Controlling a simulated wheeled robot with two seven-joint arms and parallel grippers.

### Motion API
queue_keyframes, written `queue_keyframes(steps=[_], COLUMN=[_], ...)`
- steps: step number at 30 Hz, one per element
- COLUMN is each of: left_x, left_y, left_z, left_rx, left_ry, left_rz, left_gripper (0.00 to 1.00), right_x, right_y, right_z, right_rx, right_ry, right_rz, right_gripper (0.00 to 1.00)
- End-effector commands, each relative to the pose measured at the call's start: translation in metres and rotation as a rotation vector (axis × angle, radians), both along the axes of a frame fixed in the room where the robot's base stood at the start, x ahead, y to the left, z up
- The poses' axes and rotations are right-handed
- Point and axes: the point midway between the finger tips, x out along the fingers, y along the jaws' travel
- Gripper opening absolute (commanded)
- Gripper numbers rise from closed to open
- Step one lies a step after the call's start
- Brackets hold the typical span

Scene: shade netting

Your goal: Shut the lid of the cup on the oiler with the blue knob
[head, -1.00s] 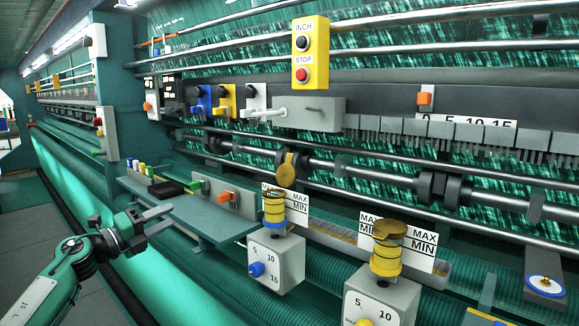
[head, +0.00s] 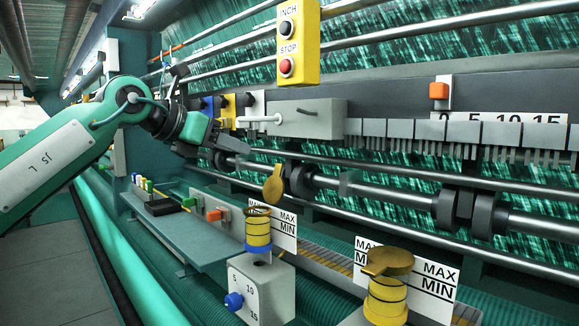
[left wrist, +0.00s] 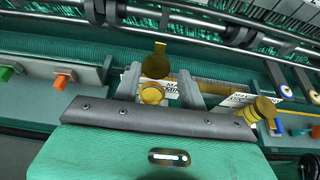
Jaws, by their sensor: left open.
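The oiler with the blue knob (head: 234,301) is a pale box (head: 268,292) with a yellow-banded cup (head: 258,232) on top. Its brass lid (head: 274,184) stands open, raised above the back of the cup. In the left wrist view the cup (left wrist: 152,94) and raised lid (left wrist: 156,62) appear between the fingertips. My left gripper (head: 226,143) is open and empty, above and to the left of the lid in the head view, apart from it as far as I can tell. My right gripper is not in view.
A second oiler (head: 386,298) stands to the right, its brass lid over its cup. A yellow INCH/STOP box (head: 291,42) hangs above. A green shelf (head: 190,238) with small coloured parts lies left. A roller shaft (head: 390,190) runs behind the oilers.

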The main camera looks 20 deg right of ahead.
Motion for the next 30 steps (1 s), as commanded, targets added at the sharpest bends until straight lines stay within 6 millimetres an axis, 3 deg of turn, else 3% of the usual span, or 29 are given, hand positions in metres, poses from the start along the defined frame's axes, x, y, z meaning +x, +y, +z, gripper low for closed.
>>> queue_keyframes(steps=[18,30], left_x=[0.033,0.041], left_y=[-0.097,-0.117], left_z=[-0.041,-0.052], left_rx=[-0.002,-0.002], left_ry=[0.004,0.003], left_rz=[-0.003,-0.003], left_gripper=[0.42,0.42], right_x=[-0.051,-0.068], right_y=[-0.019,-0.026], right_z=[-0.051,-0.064], right_rx=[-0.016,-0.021], right_ry=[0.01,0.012], right_rz=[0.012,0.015], right_gripper=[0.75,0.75])
